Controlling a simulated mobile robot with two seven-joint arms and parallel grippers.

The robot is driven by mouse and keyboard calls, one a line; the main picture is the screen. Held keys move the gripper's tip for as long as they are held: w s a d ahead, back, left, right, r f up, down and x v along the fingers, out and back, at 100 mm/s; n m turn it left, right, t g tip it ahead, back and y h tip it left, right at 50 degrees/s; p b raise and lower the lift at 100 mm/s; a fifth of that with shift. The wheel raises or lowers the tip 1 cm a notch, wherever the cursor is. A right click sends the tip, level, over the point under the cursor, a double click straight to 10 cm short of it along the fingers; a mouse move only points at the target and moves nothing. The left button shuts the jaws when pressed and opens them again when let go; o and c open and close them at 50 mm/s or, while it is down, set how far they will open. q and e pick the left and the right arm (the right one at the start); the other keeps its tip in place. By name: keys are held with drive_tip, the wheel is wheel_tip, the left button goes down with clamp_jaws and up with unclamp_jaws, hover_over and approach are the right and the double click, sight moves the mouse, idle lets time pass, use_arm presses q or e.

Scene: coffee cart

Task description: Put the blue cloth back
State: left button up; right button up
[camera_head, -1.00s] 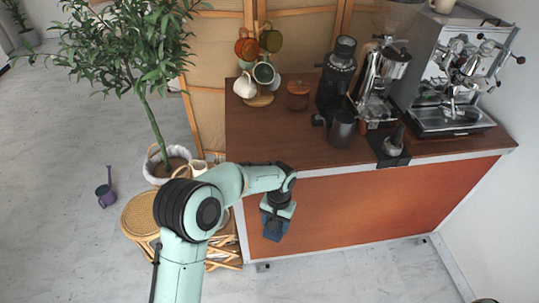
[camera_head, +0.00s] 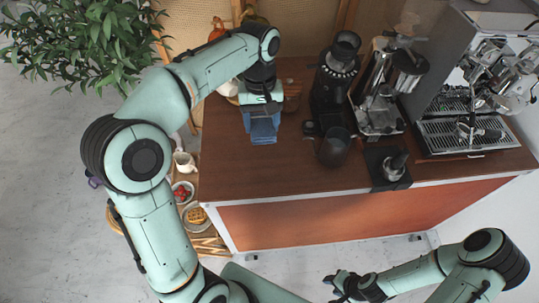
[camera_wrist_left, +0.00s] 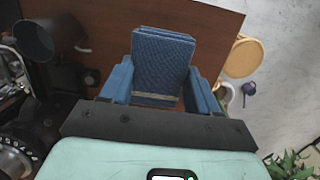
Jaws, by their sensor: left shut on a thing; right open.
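The blue cloth (camera_head: 264,128) is folded and hangs from my left gripper (camera_head: 262,106) over the left part of the brown counter top (camera_head: 290,170). The left gripper is shut on it and points down. In the left wrist view the cloth (camera_wrist_left: 162,60) stands out between the fingers, with blue also showing on both sides. I cannot tell whether its lower edge touches the counter. My right gripper (camera_head: 340,287) is open and empty, low in front of the cart. My left arm hides part of the counter's back left.
A grinder (camera_head: 335,85), a dark cup (camera_head: 335,148), a tamper on a dark mat (camera_head: 390,170) and an espresso machine (camera_head: 470,130) fill the right side. The front left of the counter is clear.

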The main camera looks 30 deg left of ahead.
use_arm(q)
wheel_tip(320, 180, down, 9)
drive_tip(key=s+b, duration=0.1)
drive_tip(key=s, duration=0.1)
hover_over(262, 172)
wheel_tip(262, 172, down, 5)
drive_tip(key=shift+f+b, duration=0.1)
drive_tip(key=shift+b, duration=0.3)
drive_tip(key=shift+w+f, duration=0.15)
drive_tip(key=shift+f, duration=2.55)
use_arm(e)
drive_tip(key=shift+s+f, duration=0.75)
drive_tip(key=shift+s, duration=0.3)
drive_tip(key=shift+s+f, duration=0.75)
drive_tip(key=shift+s, duration=0.25)
use_arm(q)
drive_tip(key=o, duration=0.6)
drive_tip(key=shift+f, duration=0.2)
drive_tip(key=o, duration=0.4)
drive_tip(key=shift+o, duration=0.2)
use_arm(e)
drive_tip(key=shift+s+f, duration=0.1)
